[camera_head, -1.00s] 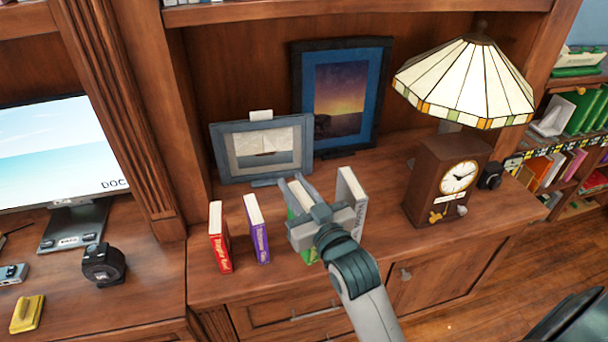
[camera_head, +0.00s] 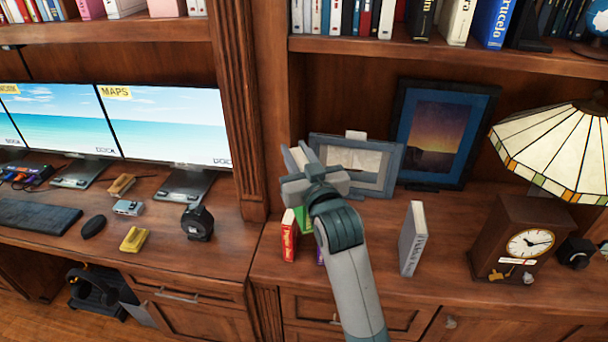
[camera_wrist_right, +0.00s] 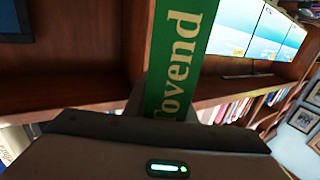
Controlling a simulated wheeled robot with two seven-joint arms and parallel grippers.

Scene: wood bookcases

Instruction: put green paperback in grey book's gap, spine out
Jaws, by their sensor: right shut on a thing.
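My right gripper (camera_head: 316,185) is shut on the green paperback (camera_head: 305,222) and holds it up over the cabinet top, in front of the small framed picture. The gripper hides much of the book. The grey book (camera_head: 412,240) stands upright on the cabinet top, to the right and apart from the gripper. I cannot tell which gap is the grey book's. My left gripper is not in view.
A red book (camera_head: 288,236) and a mostly hidden purple book (camera_head: 320,256) stand below the gripper. A small framed picture (camera_head: 340,147), larger picture (camera_head: 435,125), clock (camera_head: 515,240) and lamp (camera_head: 555,145) stand behind or right. Above is a shelf (camera_head: 400,55) with books.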

